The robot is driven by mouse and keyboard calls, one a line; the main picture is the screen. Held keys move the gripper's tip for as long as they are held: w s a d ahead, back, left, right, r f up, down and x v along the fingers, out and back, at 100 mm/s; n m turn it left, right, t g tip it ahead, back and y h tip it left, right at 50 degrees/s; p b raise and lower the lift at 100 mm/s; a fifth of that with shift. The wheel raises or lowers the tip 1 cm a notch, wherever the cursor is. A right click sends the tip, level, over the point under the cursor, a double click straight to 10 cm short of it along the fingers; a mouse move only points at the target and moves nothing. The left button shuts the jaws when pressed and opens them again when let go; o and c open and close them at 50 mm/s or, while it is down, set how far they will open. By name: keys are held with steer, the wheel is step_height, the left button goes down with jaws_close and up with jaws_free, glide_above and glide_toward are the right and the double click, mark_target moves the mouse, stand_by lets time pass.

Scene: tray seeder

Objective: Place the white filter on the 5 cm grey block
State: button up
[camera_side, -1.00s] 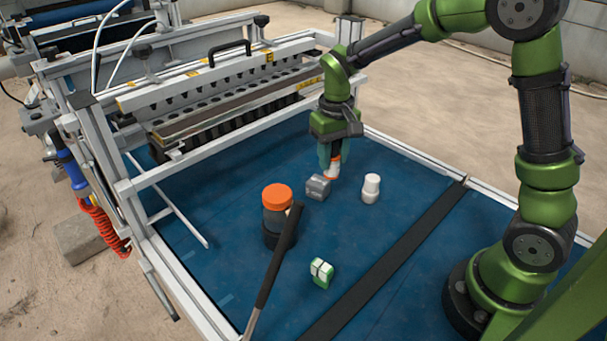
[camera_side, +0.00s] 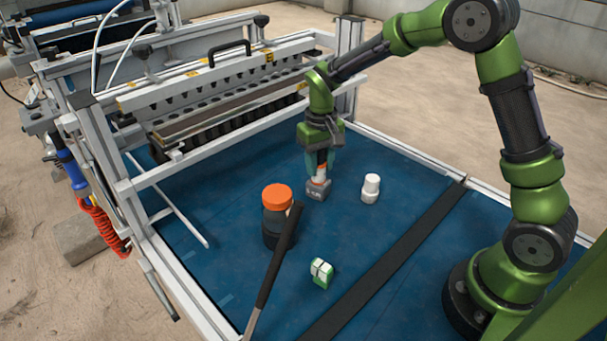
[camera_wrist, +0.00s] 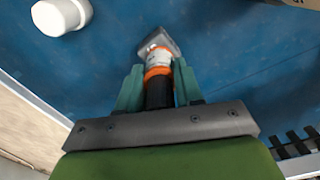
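The white filter (camera_side: 320,177) has a white body with orange bands and a dark upper part. My gripper (camera_side: 319,166) is shut on it and holds it roughly upright, directly above the small grey block (camera_side: 317,192). In the wrist view the filter (camera_wrist: 159,58) shows between my fingertips (camera_wrist: 159,80), its lower end over the grey block (camera_wrist: 155,38). The block lies on the blue table and is partly hidden behind the filter. I cannot tell whether the filter touches the block's top.
A white bottle-like piece (camera_side: 370,188) stands right of the block; it also shows in the wrist view (camera_wrist: 60,15). An orange-lidded jar (camera_side: 277,213) is front left, with a black-handled tool (camera_side: 279,255) beside it. A green-and-white box (camera_side: 321,272) is nearer. The seeder frame (camera_side: 215,75) stands behind.

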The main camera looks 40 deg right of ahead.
steer(key=o, duration=0.4)
steer(key=shift+o, duration=0.2)
step_height(320, 180, up, 12)
steer(key=shift+s+r, duration=0.1)
steer(key=shift+r, duration=0.05)
steer(key=s+a+r+t+y, duration=0.1)
steer(key=s+r+t, duration=0.1)
steer(key=s, duration=0.8)
steer(key=s+a+r+m+t+y, duration=0.1)
steer(key=s+t, duration=0.4)
steer(key=s, duration=0.5)
steer(key=shift+a+r, duration=0.65)
steer(key=shift+r, duration=0.2)
